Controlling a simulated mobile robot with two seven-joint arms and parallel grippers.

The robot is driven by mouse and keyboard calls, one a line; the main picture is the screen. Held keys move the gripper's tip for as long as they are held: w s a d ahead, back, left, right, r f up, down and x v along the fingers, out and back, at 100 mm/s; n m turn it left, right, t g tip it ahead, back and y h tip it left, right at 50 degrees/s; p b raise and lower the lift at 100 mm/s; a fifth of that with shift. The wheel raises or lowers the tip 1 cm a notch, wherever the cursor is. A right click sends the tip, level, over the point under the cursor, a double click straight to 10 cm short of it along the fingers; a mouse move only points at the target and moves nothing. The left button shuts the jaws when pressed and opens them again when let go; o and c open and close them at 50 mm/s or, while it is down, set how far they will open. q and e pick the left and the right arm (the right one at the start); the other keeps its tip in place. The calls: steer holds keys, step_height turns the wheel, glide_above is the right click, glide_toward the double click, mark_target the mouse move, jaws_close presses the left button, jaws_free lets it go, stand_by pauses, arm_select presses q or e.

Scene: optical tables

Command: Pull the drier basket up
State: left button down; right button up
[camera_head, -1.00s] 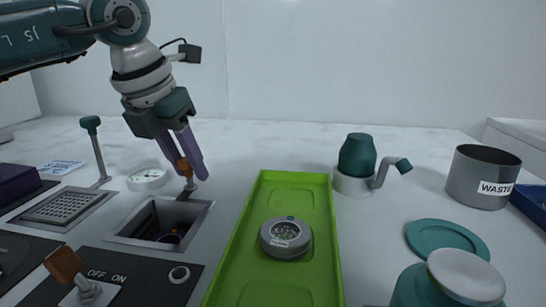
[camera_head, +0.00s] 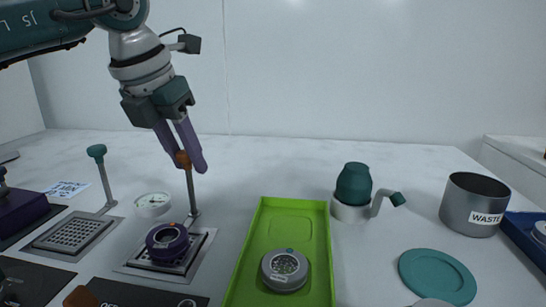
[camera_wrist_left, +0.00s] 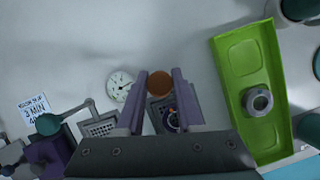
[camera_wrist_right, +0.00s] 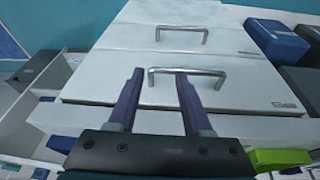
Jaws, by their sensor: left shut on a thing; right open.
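The drier basket (camera_head: 135,263) is a perforated metal tray at the left of the head view, level with the table top, with a dark purple round part (camera_head: 167,243) on it. A metal rod rises from its back edge to a brown knob (camera_head: 183,159). My left gripper (camera_head: 190,165) is shut on this knob, above and behind the basket. In the left wrist view the knob (camera_wrist_left: 160,87) shows between the fingers. My right gripper (camera_wrist_right: 156,92) is open and empty, in front of a white drawer unit (camera_wrist_right: 160,50) with metal handles.
A second perforated tray (camera_head: 78,234) with a green-knobbed rod stands left of the basket. A round dial (camera_head: 152,204) lies behind. A green tray (camera_head: 251,240) holding a grey round part (camera_head: 285,270) is on the right. A waste bin (camera_head: 474,204) stands far right.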

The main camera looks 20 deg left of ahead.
arm_select(q)
steer(key=shift+w+d+r, duration=0.1)
steer(key=shift+r, duration=0.2)
steer(key=c, duration=0.9)
jaws_free()
steer(key=o, duration=0.4)
steer(key=shift+f, duration=0.1)
steer(key=shift+c, duration=0.2)
steer(key=v, duration=1)
